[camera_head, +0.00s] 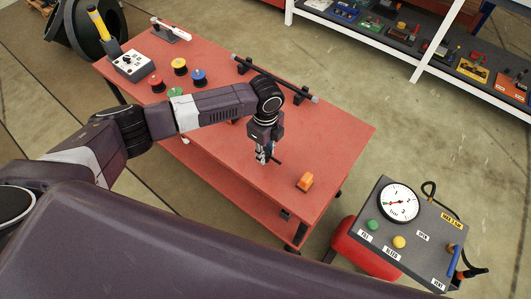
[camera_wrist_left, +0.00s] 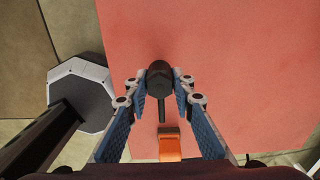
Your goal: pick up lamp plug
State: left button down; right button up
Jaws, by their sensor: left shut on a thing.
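My left gripper (camera_head: 262,158) reaches down over the front part of the red table and is shut on the dark lamp plug. In the left wrist view the plug (camera_wrist_left: 160,78) sits between the fingertips of the gripper (camera_wrist_left: 160,88), a dark rounded body with a thinner stem pointing toward the bottom of the picture. In the head view only a small dark piece beside the fingers shows. I cannot tell how high the plug is above the table. My right gripper is not in view.
The red table (camera_head: 335,135) carries an orange block (camera_head: 305,181) near the gripper, a dark bar on supports (camera_head: 275,77), coloured buttons (camera_head: 179,66) and a grey switch box (camera_head: 132,65). A gauge panel (camera_head: 400,235) stands at the right. Shelves (camera_head: 410,50) stand behind.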

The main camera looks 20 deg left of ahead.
pick_arm(q)
notch_tip(320, 180, up, 20)
dwell(0.4)
